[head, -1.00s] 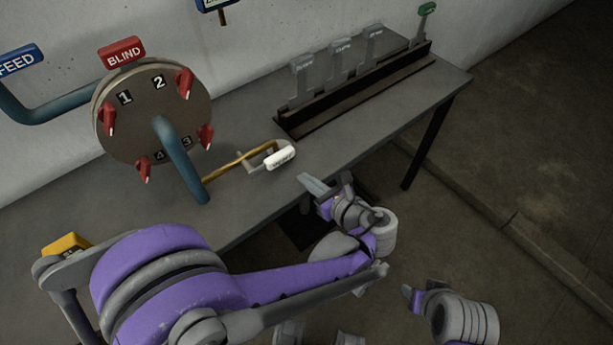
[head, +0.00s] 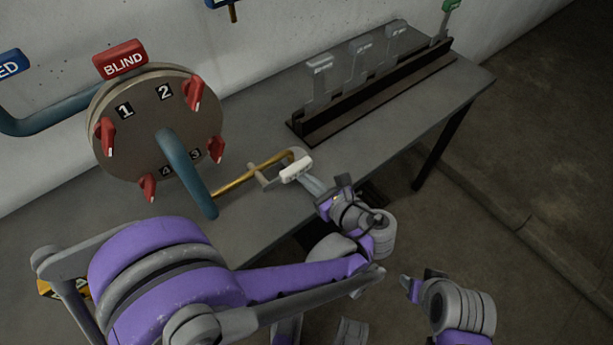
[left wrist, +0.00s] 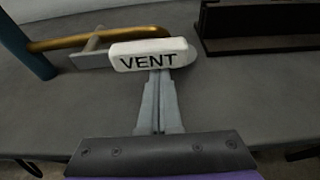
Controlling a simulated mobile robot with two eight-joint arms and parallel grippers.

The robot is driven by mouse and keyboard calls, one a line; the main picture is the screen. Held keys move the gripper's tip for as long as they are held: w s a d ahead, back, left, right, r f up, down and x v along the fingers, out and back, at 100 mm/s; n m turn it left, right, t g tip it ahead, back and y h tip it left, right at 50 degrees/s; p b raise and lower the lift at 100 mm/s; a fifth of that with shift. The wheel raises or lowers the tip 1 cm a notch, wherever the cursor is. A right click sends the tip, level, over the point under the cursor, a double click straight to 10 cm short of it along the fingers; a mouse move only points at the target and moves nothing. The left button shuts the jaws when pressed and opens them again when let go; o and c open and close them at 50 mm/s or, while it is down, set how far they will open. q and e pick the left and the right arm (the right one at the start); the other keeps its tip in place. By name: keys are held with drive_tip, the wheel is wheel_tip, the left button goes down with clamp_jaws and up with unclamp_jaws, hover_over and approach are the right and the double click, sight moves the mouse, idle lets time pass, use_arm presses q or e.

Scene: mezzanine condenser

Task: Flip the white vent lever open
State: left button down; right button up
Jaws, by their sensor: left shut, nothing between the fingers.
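The white vent lever (head: 296,168) is a white block marked VENT on a grey arm, beside a thin brass pipe (head: 250,175) above the grey bench. In the left wrist view, the white VENT block (left wrist: 150,54) lies across the picture just beyond my fingertips. My left gripper (head: 313,185) is shut and empty, its tips at the near side of the block. In the left wrist view, the shut fingers (left wrist: 158,90) reach the block's lower edge; I cannot tell whether they touch. My right gripper (head: 412,288) is at the lower right, away from the bench; its jaws are unclear.
A round plate (head: 145,125) with red clamps and a BLIND sign (head: 120,60) stands left of the lever, with a blue pipe (head: 185,170) in front. A dark rack (head: 375,97) with grey upright tags sits at the back. The bench (head: 345,165) right of the lever is clear.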

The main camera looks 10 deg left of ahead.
sight(304, 168)
use_arm(q)
drive_tip(key=shift+s+d, duration=0.1)
drive_tip(key=shift+r+n+p, duration=0.35)
drive_tip(key=shift+r+n, duration=0.05)
drive_tip(key=shift+r, duration=0.15)
wheel_tip(304, 168, up, 2)
drive_tip(key=shift+r+n+t+h+p, duration=0.25)
drive_tip(key=shift+n+t+h+p, duration=0.25)
drive_tip(key=shift+n+t+p, duration=0.45)
drive_tip(key=shift+r+n, duration=0.65)
drive_tip(key=shift+n, duration=0.1)
drive_tip(key=s+a+r+n+t+p, duration=0.2)
drive_tip(key=s+a+r+n+t, duration=0.2)
drive_tip(key=n, duration=0.5)
drive_tip(key=shift+s+a+r+h, duration=0.25)
drive_tip(key=shift+s+r, duration=0.45)
drive_tip(key=shift+r, duration=0.35)
drive_tip(key=shift+s+d, duration=0.1)
